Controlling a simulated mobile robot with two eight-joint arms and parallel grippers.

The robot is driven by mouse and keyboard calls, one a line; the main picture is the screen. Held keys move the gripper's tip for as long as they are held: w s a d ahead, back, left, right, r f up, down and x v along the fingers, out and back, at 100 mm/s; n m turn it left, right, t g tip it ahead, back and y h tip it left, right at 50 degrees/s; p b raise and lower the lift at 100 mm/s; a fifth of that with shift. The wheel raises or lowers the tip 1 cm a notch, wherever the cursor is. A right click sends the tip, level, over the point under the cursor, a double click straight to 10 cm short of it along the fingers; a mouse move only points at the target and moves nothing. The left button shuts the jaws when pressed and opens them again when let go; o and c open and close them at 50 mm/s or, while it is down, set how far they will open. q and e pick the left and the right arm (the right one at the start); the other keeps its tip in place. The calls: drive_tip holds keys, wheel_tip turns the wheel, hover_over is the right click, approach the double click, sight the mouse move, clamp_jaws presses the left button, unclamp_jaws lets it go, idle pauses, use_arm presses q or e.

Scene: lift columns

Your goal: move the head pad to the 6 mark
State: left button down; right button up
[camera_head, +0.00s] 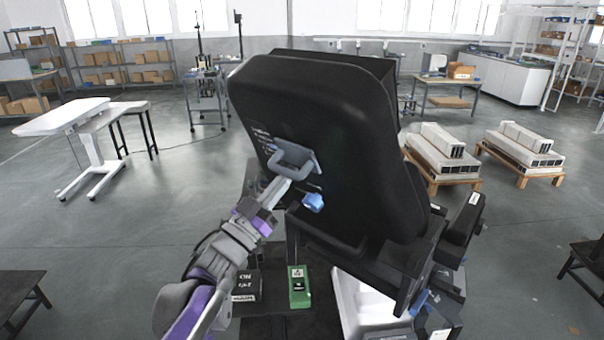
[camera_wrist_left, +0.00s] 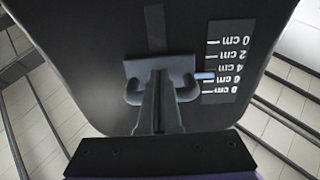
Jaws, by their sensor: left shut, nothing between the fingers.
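The black padded back (camera_head: 310,140) of a chair-like unit fills the middle of the head view. A grey handle bracket (camera_head: 293,158) sits on its rear face, and it shows in the left wrist view (camera_wrist_left: 133,68). Beside it is an upside-down scale (camera_wrist_left: 228,62) marked 0 to 8 cm. A light-blue pointer (camera_wrist_left: 205,76) lies between the 4 and 6 marks, close to 6; its exact reading is unclear. My left gripper (camera_head: 281,186) is shut and empty, its fingers (camera_wrist_left: 158,95) at the handle; contact is unclear. My right gripper is out of view.
A blue knob (camera_head: 313,202) sticks out just right of my left gripper. Below are a green box (camera_head: 299,287) and a black box (camera_head: 246,285). A white table (camera_head: 62,118) stands at left, loaded pallets (camera_head: 440,155) at right. Open floor lies left of the unit.

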use_arm(q)
drive_tip(key=shift+s+a+r+p, duration=0.2)
drive_tip(key=shift+r+p, duration=0.1)
drive_tip(key=shift+r, duration=0.3)
drive_tip(key=shift+f, duration=0.15)
idle(0.4)
drive_tip(key=shift+w+d+f+b, duration=0.25)
drive_tip(key=shift+f+b, duration=0.15)
drive_tip(key=shift+f, duration=0.25)
drive_tip(key=shift+a, duration=0.1)
drive_tip(key=b+v, duration=0.2)
drive_tip(key=v, duration=0.7)
idle(0.5)
idle(0.5)
